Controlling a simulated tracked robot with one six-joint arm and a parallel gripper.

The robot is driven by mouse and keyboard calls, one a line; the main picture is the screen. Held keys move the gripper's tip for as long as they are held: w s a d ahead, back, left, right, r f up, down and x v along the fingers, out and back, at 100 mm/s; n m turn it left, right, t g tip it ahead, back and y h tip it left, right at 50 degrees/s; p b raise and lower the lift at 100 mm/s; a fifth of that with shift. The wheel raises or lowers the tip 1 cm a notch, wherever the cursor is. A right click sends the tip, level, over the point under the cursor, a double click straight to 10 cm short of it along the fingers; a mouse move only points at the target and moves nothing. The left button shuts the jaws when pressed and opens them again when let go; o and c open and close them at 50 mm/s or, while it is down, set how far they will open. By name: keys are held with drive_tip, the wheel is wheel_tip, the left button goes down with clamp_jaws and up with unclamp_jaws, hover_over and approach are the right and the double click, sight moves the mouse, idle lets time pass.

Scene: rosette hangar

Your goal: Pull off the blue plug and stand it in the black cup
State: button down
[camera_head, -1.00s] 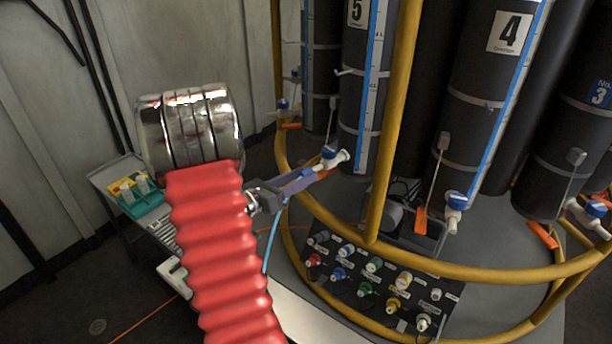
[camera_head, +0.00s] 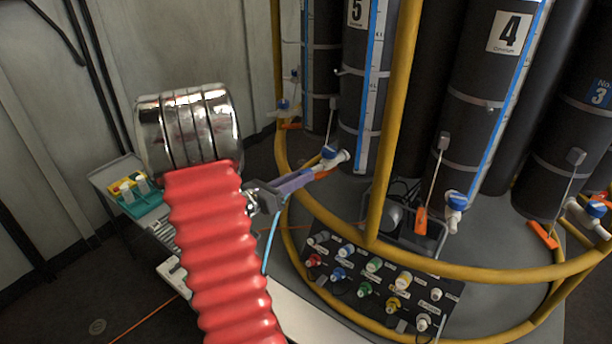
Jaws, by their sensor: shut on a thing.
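My gripper (camera_head: 312,177) is at the picture's middle, its jaws pointing right and slightly up. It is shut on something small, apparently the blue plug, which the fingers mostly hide. Its tip overlaps the area just below a blue-and-white valve (camera_head: 330,158) on tank 5; I cannot tell whether they touch. I cannot make out the black cup.
A yellow guard rail (camera_head: 470,270) and its upright post (camera_head: 396,120) stand around the tall dark tanks (camera_head: 480,130). A cart (camera_head: 112,177) at the left holds a teal tray (camera_head: 148,204) with small items. Grey wall and dark floor lie at the left.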

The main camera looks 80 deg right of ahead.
drive_tip(key=shift+w+a, duration=0.35)
drive_tip(key=shift+a, duration=0.1)
drive_tip(key=shift+w+a, duration=0.25)
drive_tip(key=shift+a, duration=0.05)
drive_tip(key=shift+w+a, duration=0.2)
drive_tip(key=shift+a, duration=0.05)
drive_tip(key=shift+w+a, duration=0.25)
drive_tip(key=shift+a, duration=0.05)
drive_tip(key=shift+w+a, duration=0.2)
drive_tip(key=shift+a, duration=0.05)
drive_tip(key=shift+w+a, duration=0.2)
drive_tip(key=shift+a, duration=0.1)
drive_tip(key=shift+w+a, duration=0.3)
drive_tip(key=shift+a, duration=0.1)
drive_tip(key=shift+s+r+y, duration=0.1)
drive_tip(key=shift+y, duration=0.2)
